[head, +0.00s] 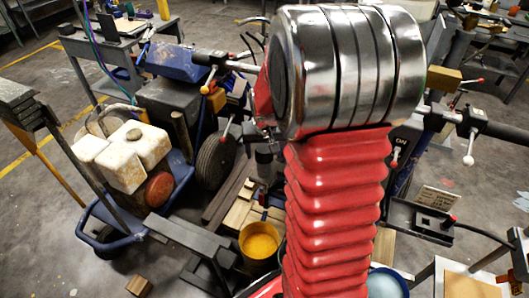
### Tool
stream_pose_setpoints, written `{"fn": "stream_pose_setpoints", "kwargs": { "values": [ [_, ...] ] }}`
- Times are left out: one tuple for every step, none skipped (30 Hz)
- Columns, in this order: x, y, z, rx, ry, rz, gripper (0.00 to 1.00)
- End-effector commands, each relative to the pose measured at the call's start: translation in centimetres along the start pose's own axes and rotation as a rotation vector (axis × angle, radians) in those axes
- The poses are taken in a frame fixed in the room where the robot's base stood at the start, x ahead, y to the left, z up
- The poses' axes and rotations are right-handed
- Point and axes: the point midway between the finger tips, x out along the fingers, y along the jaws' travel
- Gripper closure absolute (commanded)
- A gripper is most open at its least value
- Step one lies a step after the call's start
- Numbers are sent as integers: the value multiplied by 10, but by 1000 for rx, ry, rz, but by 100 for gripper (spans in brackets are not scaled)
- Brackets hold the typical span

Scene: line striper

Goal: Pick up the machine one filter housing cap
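The line striper (172,98) stands in the middle of the head view, with a dark body, blue parts, a black wheel (214,158) and handlebars with grips. My arm, a red ribbed sleeve with a chrome joint, covers much of its right side. A small dark cylinder (264,160) shows beside the wheel, just left of my arm. I cannot tell whether it is the filter housing. I cannot make out the filter housing cap; it may be hidden behind my arm. My gripper is not in view.
A bucket of yellow paint (260,242) and wood blocks (240,208) sit below the machine. Workbenches (120,45) stand behind. A handlebar (490,128) and a black tray (422,222) are at right. Bare floor shows at far left.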

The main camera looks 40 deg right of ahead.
Motion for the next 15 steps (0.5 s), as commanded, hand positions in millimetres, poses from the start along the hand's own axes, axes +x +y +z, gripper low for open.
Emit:
{"fn": "stream_pose_setpoints", "kwargs": {
  "values": [
    [0, 0, 0, 0, 0, 0, 37],
    [0, 0, 0, 0, 0, 0, 39],
    [0, 0, 0, 0, 0, 0, 42],
    [0, 0, 0, 0, 0, 0, 44],
    [0, 0, 0, 0, 0, 0, 46],
    [0, 0, 0, 0, 0, 0, 49],
    [0, 0, 0, 0, 0, 0, 51],
    [0, 0, 0, 0, 0, 0, 53],
    [0, 0, 0, 0, 0, 0, 56],
    [0, 0, 0, 0, 0, 0, 58],
    [0, 0, 0, 0, 0, 0, 60],
    [0, 0, 0, 0, 0, 0, 63],
    [0, 0, 0, 0, 0, 0, 65],
    [0, 0, 0, 0, 0, 0, 67],
    [0, 0, 0, 0, 0, 0, 70]
  ]
}}
